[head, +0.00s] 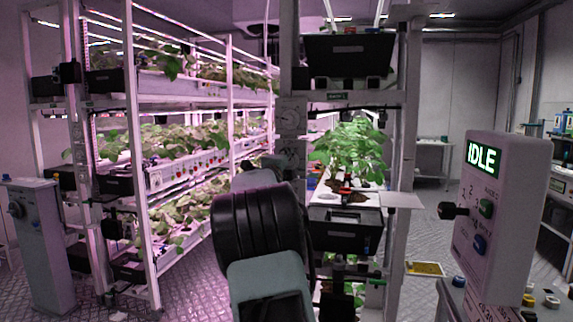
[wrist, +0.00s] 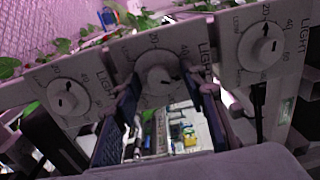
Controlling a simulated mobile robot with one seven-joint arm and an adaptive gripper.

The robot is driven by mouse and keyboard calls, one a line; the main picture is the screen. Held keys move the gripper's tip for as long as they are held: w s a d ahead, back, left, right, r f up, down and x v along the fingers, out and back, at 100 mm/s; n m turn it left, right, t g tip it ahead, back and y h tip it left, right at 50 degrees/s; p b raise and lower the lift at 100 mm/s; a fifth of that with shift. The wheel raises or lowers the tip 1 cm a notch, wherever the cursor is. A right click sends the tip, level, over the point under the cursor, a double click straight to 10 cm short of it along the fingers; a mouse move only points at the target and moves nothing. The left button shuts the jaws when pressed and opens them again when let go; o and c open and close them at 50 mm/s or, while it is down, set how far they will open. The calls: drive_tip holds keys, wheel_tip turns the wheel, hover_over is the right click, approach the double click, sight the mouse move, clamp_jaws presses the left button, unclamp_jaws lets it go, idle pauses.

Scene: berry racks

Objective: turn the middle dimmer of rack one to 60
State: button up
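In the wrist view three white dimmer plates marked LIGHT, with number scales, sit in a row. The middle dimmer (wrist: 158,80) has a round white knob with a small dark mark; its exact setting is hard to read. My gripper (wrist: 162,84) is open, its two dark fingers spread to either side of the middle knob, with visible gaps and no clear contact. The left dimmer (wrist: 66,98) and right dimmer (wrist: 261,47) stand beside it. In the head view dimmers (head: 290,116) show on the post of rack one (head: 345,97); my arm hides the gripper there.
A control box (head: 505,215) reading IDLE stands at the right. Planted racks (head: 135,150) run along the left, with a grey pedestal (head: 38,250) in front. Green plants (head: 350,150) fill the rack's middle shelf. A small ledge (head: 402,200) juts from its right side.

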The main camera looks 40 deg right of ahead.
drive_tip(key=v, duration=1.2)
idle(0.3)
